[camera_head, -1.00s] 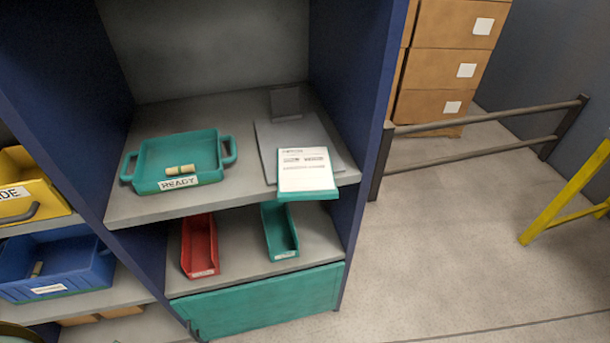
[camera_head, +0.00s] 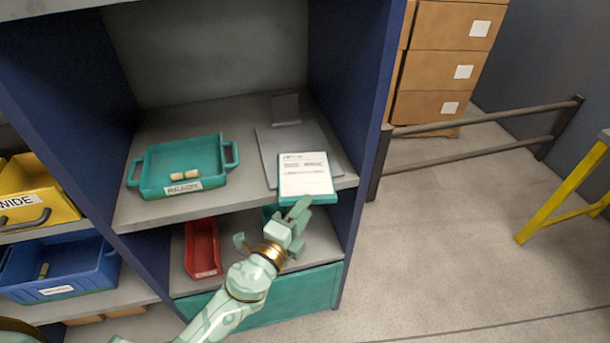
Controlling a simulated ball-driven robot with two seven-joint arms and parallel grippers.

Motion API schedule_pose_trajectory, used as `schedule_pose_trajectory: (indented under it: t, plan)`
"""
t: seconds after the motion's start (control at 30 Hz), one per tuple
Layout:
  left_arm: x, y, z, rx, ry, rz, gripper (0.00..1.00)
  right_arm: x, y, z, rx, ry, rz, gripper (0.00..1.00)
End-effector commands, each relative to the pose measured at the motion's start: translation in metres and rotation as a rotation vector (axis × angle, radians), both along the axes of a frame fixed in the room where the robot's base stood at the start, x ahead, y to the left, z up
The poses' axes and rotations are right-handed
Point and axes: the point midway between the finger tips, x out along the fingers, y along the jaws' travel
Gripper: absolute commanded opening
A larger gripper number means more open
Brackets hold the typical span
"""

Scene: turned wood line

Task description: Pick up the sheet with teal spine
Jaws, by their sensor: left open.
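The sheet with teal spine (camera_head: 304,173) is a white printed page with a teal strip along its front edge. It lies at the right of the upper shelf, partly on a grey plate, with its teal edge at the shelf's front lip. My left gripper (camera_head: 272,222) is open and empty, just below and in front of the sheet's teal edge, apart from it as far as I can tell. My right gripper is not in view.
A teal READY tray (camera_head: 157,187) with small wooden pieces stands left on the shelf. A grey plate with upright back (camera_head: 268,142) lies beside the sheet. A blue cabinet wall (camera_head: 380,120) bounds the right.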

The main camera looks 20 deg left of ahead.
Motion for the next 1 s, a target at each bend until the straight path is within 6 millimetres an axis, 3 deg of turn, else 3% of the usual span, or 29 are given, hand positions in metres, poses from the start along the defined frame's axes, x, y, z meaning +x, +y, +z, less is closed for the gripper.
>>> schedule_pose_trajectory:
  t: [0.27, 0.5, 0.8, 0.97, 1.0]
  plan:
    - [0.028, -0.007, 0.000, -0.001, 0.000, 0.000, 0.42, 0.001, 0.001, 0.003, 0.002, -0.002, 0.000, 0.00]
    - [0.065, -0.016, -0.001, -0.001, 0.001, 0.001, 0.42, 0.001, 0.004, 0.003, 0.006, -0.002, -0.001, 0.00]
    - [0.072, -0.017, -0.001, -0.002, 0.002, 0.001, 0.42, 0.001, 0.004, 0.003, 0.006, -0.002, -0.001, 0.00]
    - [0.072, -0.017, -0.001, -0.002, 0.002, 0.001, 0.00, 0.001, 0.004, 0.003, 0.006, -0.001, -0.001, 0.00]
    - [0.072, -0.017, -0.001, -0.002, 0.002, 0.001, 0.00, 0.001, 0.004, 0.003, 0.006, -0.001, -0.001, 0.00]
